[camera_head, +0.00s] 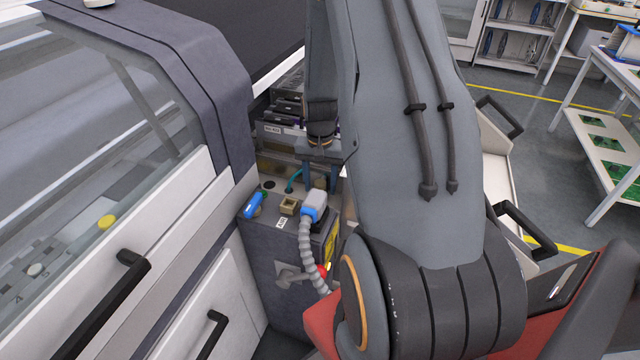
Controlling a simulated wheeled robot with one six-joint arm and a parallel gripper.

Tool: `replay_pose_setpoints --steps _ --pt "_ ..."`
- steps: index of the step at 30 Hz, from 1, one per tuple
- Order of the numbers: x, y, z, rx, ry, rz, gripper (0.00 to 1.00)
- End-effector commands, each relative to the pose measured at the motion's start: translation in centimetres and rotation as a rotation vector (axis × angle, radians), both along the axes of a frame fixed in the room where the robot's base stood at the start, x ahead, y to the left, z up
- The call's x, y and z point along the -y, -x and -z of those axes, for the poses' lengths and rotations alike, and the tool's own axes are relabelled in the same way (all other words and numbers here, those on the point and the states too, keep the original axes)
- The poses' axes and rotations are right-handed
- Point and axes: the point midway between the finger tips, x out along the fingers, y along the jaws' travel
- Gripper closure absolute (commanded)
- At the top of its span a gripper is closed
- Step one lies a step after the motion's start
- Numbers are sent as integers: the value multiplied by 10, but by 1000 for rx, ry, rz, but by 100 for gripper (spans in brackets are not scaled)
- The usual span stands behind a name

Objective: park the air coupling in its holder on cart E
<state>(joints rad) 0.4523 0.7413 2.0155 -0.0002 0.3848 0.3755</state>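My gripper (320,185) points down over the back of a grey cabinet top, partly hidden by my arm. Its two dark fingers show apart. A small tan piece shows between or behind them; I cannot tell whether it is gripped. A thin teal hose (292,180) curves up to the left of the fingers. It may belong to the air coupling, which I cannot make out clearly. A blue handle-like part (253,205) lies at the left of the cabinet top. A square brass-coloured socket (289,206) is beside it. No cart E label or holder is readable.
A blue-grey plug (314,203) with a ribbed grey hose (306,245) stands at the cabinet's front right. A white machine with black handles (118,300) fills the left. Feeders (285,108) stand behind the gripper. A white trolley (497,165) is at right.

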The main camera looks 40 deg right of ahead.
Motion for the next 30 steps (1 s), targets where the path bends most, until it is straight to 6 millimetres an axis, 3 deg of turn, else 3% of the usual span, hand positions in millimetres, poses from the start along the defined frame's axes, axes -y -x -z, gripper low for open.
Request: replay_pose_setpoints --steps 8,21,30 --pt "0 -1 -4 1 1 0 51" --pt "0 -1 -62 3 2 0 51" --pt "0 0 -78 0 0 0 51"
